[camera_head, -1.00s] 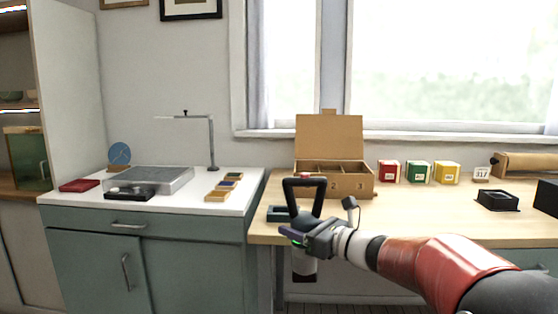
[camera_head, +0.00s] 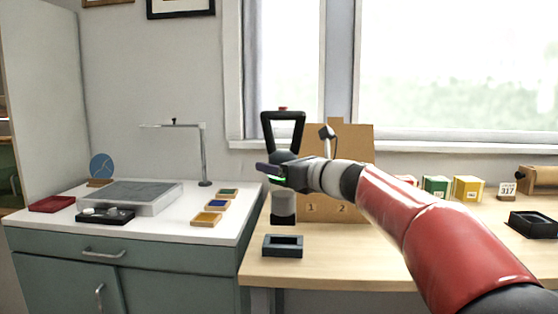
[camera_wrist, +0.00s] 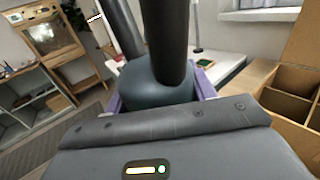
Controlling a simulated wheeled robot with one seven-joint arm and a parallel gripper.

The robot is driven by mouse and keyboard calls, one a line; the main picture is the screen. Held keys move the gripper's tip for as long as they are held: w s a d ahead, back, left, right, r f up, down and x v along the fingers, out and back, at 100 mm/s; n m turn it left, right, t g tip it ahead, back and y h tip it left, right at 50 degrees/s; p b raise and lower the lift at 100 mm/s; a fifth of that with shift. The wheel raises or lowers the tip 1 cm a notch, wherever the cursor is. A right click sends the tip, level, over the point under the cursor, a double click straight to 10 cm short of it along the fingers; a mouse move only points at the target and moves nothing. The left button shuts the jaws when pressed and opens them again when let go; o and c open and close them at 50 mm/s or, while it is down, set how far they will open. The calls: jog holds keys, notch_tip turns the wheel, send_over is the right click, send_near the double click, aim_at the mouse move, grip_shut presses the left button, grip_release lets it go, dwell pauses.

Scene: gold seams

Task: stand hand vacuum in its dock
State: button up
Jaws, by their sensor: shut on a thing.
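The hand vacuum (camera_head: 284,206) has a black loop handle on top, a dark blue-grey body and a pale lower part with a dark end. My gripper (camera_head: 276,172) is shut on its body, just below the handle, and holds it roughly upright. In the wrist view the vacuum's body (camera_wrist: 157,88) sits between my purple fingers. The dock appears to be the dark rectangular holder (camera_head: 283,246) with an open middle, near the wooden table's front left. The vacuum's lower end shows just above the dock in the picture, apart from it. Its exact depth relative to the dock is unclear.
A cardboard box (camera_head: 352,208) with numbered compartments stands close behind the vacuum and my wrist. A white counter (camera_head: 165,222) with small trays lies left. Green (camera_head: 436,187) and yellow (camera_head: 468,188) boxes and a black tray (camera_head: 533,224) are right. Table around the dock is clear.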

aim_at(295, 197)
jog(key=shift+w+f+b, duration=0.2)
jog(key=shift+f+b, duration=1.4)
jog(key=shift+f, duration=0.2)
jog(key=shift+f+b, duration=1.1)
jog(key=shift+f, duration=0.35)
jog(key=o, duration=1.6)
jog(key=shift+f, duration=0.1)
jog(key=shift+c, duration=0.2)
jog(key=shift+b+v, duration=0.85)
jog(key=shift+v, duration=3.15)
